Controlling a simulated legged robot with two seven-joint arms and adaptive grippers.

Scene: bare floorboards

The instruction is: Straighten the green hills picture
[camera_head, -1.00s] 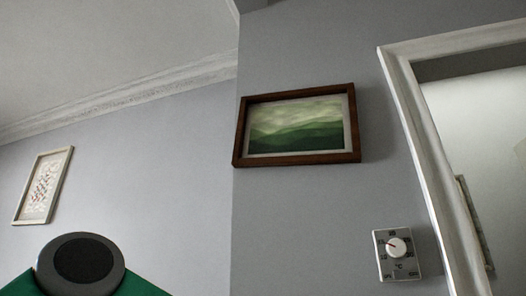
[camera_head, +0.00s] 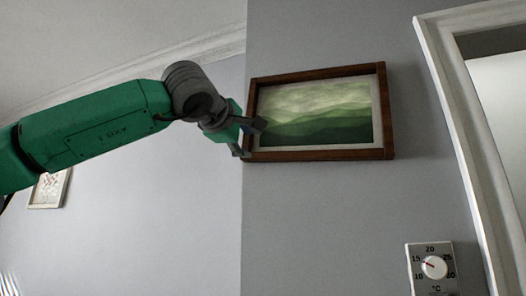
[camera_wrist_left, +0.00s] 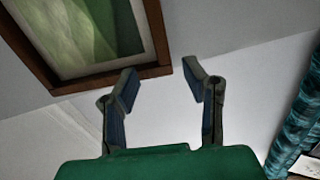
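The green hills picture (camera_head: 318,112) hangs on the grey wall in a dark brown wooden frame. Its top edge rises slightly toward the right in the head view, while its bottom edge looks nearly level. My left gripper (camera_head: 250,138) is at the frame's lower left corner and hides part of its left side. In the left wrist view, the two fingers (camera_wrist_left: 160,72) are spread apart, with a corner of the brown frame (camera_wrist_left: 110,80) just beyond and between the tips. I cannot tell whether a finger touches the frame. My right gripper is not in view.
A thermostat (camera_head: 433,267) with a white dial is on the wall below right of the picture. A white door frame (camera_head: 455,120) stands to the right. A small pale-framed picture (camera_head: 48,190) hangs at the left, partly behind my arm. Wall below the picture is clear.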

